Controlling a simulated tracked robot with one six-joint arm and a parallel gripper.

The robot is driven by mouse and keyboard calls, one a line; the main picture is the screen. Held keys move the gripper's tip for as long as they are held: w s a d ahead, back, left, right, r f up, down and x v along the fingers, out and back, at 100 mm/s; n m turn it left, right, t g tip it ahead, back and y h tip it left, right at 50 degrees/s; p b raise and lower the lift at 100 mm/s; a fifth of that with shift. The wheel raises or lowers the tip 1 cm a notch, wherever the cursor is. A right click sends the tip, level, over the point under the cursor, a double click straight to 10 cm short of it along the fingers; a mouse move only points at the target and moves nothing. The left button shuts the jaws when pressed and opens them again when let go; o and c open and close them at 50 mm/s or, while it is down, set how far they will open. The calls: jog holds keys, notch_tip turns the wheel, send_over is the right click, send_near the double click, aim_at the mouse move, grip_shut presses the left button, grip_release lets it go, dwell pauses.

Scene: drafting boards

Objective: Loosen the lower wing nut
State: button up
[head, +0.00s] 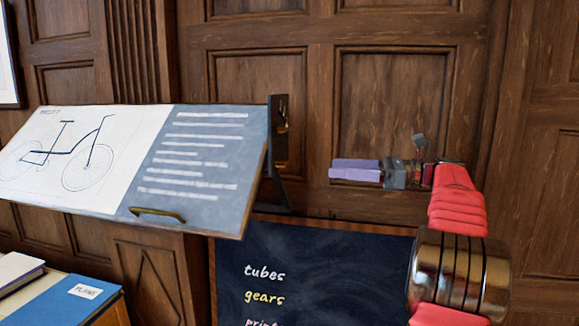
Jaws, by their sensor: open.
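A tilted drafting board (255,190) at the left carries a bicycle drawing and a grey panel with white lines. A dark metal bracket (273,150) stands at its right edge against the wall. A small brass-coloured part (283,125) on the bracket looks like a wing nut. It is too small to tell its shape, or whether it is the upper or lower one. My gripper (333,169) has purple fingers pointing left. It is open, to the right of the bracket and a little lower in the picture, apart from it, with nothing seen between the fingers.
A dark chalkboard (340,275) with a wooden frame and the words "tubes" and "gears" is below. A blue folder (60,300) marked "PLANS" lies at the lower left. Wood panelling (390,100) is behind. The space between my fingers and the bracket looks clear.

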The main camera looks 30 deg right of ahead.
aim_at(286, 165)
jog(key=x, duration=1.4)
jog(key=shift+c, duration=0.4)
jog(key=c, duration=0.9)
jog(key=shift+a, duration=0.2)
jog(key=shift+c, duration=0.3)
jog(key=shift+d, duration=0.15)
